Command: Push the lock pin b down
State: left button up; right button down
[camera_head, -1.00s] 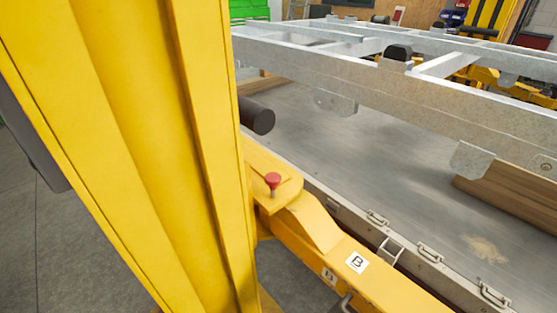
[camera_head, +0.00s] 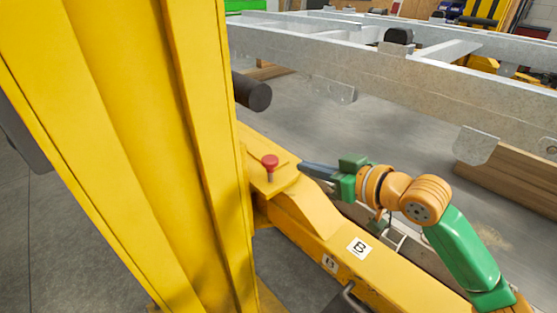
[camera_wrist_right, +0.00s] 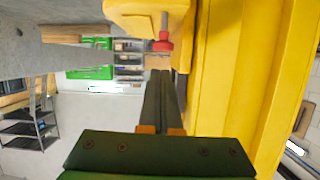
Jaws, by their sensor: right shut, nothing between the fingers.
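The lock pin b has a red cap (camera_head: 269,161) on a short metal stem and stands upright on a yellow plate of the beam marked B. In the right wrist view the red cap (camera_wrist_right: 162,45) shows near the top, just beyond the fingertips. My right gripper (camera_head: 304,167) comes in from the right, its dark fingers shut and empty, pointing left toward the pin. A small gap shows between the fingertips and the pin in the head view. The fingers (camera_wrist_right: 160,78) also show in the right wrist view. My left gripper is out of view.
A tall yellow post (camera_head: 130,150) fills the left, close to the pin. A black cylinder (camera_head: 252,92) sticks out behind the pin. The grey metal trailer frame (camera_head: 400,85) spans the back, with wooden beams (camera_head: 510,180) below it.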

notch_tip(320, 180, up, 4)
jog(key=p, duration=0.3)
send_over(270, 165)
jog(key=d, duration=0.2)
jog(key=f, duration=0.2)
jog(key=shift+t+y, duration=0.3)
jog(key=shift+y, duration=0.1)
jog(key=f, duration=0.4)
jog(key=shift+w+f, duration=0.1)
jog(key=shift+w, duration=0.1)
